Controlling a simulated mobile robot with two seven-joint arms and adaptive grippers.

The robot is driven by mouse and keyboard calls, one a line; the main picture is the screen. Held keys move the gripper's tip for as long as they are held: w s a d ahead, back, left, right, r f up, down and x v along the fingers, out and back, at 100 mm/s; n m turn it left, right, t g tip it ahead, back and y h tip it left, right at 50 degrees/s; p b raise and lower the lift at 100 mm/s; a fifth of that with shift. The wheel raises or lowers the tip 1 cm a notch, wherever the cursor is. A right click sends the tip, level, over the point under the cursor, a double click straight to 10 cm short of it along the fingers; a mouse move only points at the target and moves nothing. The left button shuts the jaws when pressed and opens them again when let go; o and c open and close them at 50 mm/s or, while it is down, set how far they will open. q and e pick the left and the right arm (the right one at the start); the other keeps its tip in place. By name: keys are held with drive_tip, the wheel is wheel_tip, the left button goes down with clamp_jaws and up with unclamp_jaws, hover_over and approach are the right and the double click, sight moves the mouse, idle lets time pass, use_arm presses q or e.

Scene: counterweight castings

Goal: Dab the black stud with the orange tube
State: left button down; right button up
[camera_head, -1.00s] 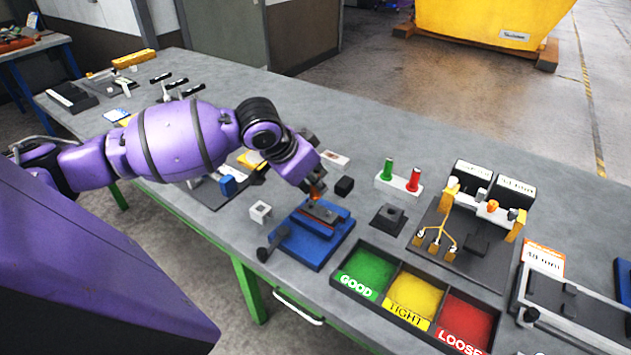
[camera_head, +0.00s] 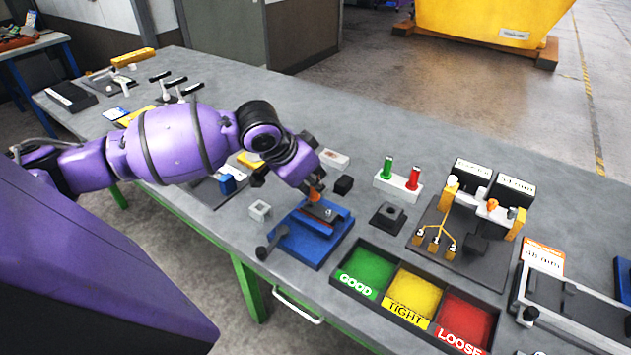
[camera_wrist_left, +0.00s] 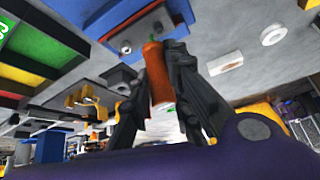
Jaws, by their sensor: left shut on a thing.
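My left gripper (camera_wrist_left: 160,92) is shut on the orange tube (camera_wrist_left: 160,75), which stands between its fingers in the left wrist view. In the head view the orange tube (camera_head: 315,194) shows below my left gripper (camera_head: 312,188), just over the blue vise (camera_head: 306,247). A grey metal plate (camera_wrist_left: 140,36) lies in the vise and has small dark round spots on it. The tube's far end is close to one spot; I cannot tell whether it touches. I cannot tell for sure which spot is the black stud. My right gripper is not in view.
A black tray (camera_head: 343,286) with green, yellow and red compartments lies to the right of the vise. A white block (camera_head: 398,188) with green and red plugs stands behind.

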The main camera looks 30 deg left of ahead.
use_arm(q)
drive_tip(key=shift+f, duration=0.45)
idle(0.3)
drive_tip(key=shift+f, duration=0.1)
idle(1.6)
drive_tip(key=shift+r, duration=3.1)
